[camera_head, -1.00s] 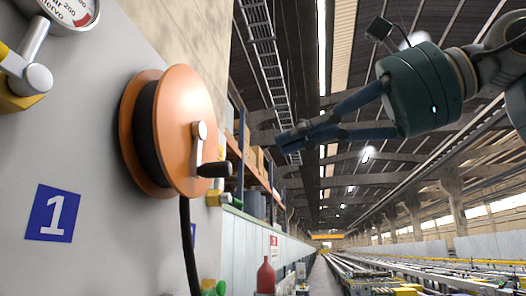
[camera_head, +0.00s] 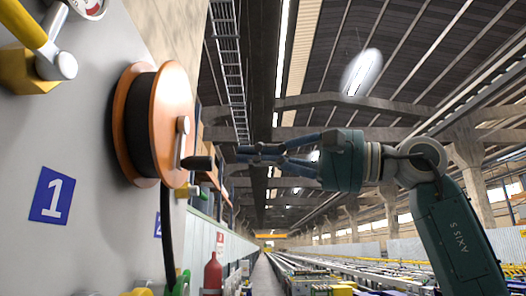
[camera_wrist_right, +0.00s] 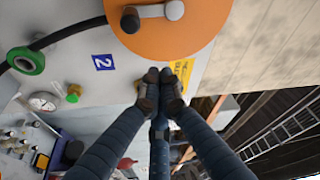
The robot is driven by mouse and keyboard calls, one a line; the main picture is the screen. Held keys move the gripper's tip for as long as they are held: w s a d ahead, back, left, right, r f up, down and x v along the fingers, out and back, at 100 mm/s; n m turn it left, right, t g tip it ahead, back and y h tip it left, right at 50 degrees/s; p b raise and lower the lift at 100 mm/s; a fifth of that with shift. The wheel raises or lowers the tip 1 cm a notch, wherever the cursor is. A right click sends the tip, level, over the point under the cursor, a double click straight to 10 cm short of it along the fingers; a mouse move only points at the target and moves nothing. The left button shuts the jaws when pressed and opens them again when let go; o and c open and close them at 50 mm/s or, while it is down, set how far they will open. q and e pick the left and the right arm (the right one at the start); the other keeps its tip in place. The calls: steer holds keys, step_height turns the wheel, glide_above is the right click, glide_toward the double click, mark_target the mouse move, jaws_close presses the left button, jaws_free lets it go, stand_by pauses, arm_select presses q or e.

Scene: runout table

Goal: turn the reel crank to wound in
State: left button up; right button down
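The orange reel (camera_head: 172,120) with a black hose stands on the grey wall panel at left. Its crank arm (camera_head: 182,135) carries a dark handle (camera_head: 198,162) that sticks out to the right, low on the reel's face. In the right wrist view the reel (camera_wrist_right: 185,35) is at the top, with the dark handle (camera_wrist_right: 131,19) above and left of my fingertips. My right gripper (camera_head: 242,154) is to the right of the handle, pointing at it, with a small gap between. Its fingertips (camera_wrist_right: 160,78) are together, with nothing between them. My left gripper is out of view.
A blue sign with a 1 (camera_head: 52,196) is on the panel. A gauge and yellow-handled valve (camera_head: 25,22) are at upper left. A red bottle (camera_head: 213,274) stands below the reel. The long runout table (camera_head: 330,278) runs into the distance at right.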

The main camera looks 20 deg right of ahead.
steer(key=p+x, duration=0.2)
steer(key=x, duration=0.4)
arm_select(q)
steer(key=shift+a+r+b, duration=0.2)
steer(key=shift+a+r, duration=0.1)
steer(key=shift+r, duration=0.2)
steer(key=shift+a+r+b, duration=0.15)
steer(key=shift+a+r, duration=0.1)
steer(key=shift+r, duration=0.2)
arm_select(e)
steer(key=s+f, duration=0.1)
steer(key=s+a+f, duration=0.1)
steer(key=s, duration=0.1)
steer(key=shift+s, duration=0.35)
steer(key=shift+w, duration=0.1)
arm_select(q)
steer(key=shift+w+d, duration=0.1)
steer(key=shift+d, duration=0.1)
arm_select(e)
steer(key=shift+s+a+f, duration=0.1)
steer(key=shift+s+f, duration=0.3)
steer(key=shift+f, duration=0.05)
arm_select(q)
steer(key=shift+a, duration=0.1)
arm_select(e)
steer(key=shift+s, duration=0.15)
